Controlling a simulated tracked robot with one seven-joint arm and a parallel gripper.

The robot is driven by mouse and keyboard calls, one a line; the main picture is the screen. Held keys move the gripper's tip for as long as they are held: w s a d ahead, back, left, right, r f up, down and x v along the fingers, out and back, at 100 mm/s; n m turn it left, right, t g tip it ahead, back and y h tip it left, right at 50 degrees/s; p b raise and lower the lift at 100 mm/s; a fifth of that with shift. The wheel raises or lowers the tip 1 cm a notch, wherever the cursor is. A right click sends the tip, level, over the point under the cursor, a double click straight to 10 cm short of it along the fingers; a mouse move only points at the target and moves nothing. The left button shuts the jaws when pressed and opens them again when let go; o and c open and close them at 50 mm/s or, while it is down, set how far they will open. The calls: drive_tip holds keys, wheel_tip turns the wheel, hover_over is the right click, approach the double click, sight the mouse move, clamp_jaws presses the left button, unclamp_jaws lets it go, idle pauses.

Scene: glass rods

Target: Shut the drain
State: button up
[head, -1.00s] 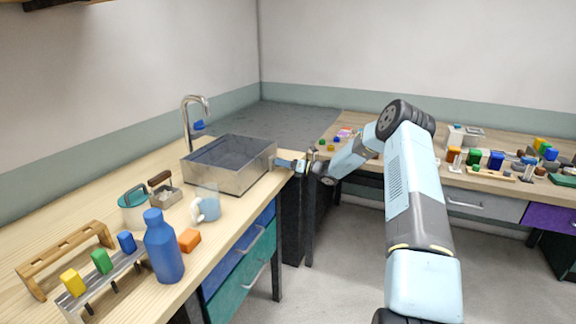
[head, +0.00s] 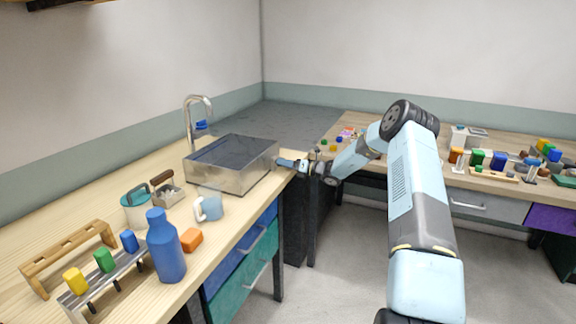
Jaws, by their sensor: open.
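A steel sink (head: 232,178) stands on the left wooden counter, with a chrome faucet (head: 188,125) behind it. Small blue parts (head: 201,125) show beside the faucet. The sink's floor, and any drain in it, cannot be made out from here. My gripper (head: 281,162) is at the sink's right end, by the counter's corner, pointing left toward the sink's outer wall. It is small in view; it looks open, and nothing is seen held in it. Whether it touches the sink wall cannot be told.
A blue bottle (head: 165,246), a mug (head: 208,207), an orange block (head: 191,240), a teal-lidded pot (head: 135,208) and wooden rack (head: 68,256) stand on the near counter. A second bench (head: 490,143) at right holds several coloured blocks. Floor between (head: 345,255) is clear.

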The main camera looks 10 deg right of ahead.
drive_tip(key=v, duration=1.3)
drive_tip(key=shift+s+d+f, duration=0.1)
drive_tip(key=s+a+r+n+g+h, duration=0.3)
drive_tip(key=s+a+r+n+g, duration=0.1)
drive_tip(key=s+a+r+n, duration=0.55)
drive_tip(key=s+a+r+n+g+h, duration=0.3)
drive_tip(key=s+a+r+n+g, duration=0.25)
drive_tip(key=s+r+n, duration=0.4)
drive_tip(key=s+d+r+n+t+h, duration=0.1)
drive_tip(key=s+r+n+h, duration=0.2)
drive_tip(key=s, duration=0.9)
drive_tip(key=s+d+r+n+t+h, duration=0.2)
drive_tip(key=s+n, duration=0.3)
drive_tip(key=s, duration=0.6)
drive_tip(key=s+d+r+n+t+h, duration=0.1)
drive_tip(key=s+d+r+n+h, duration=0.1)
drive_tip(key=s, duration=1)
drive_tip(key=shift+s+r+n+h, duration=0.35)
drive_tip(key=shift+r+n+h, duration=0.45)
drive_tip(key=shift+r+n, duration=0.6)
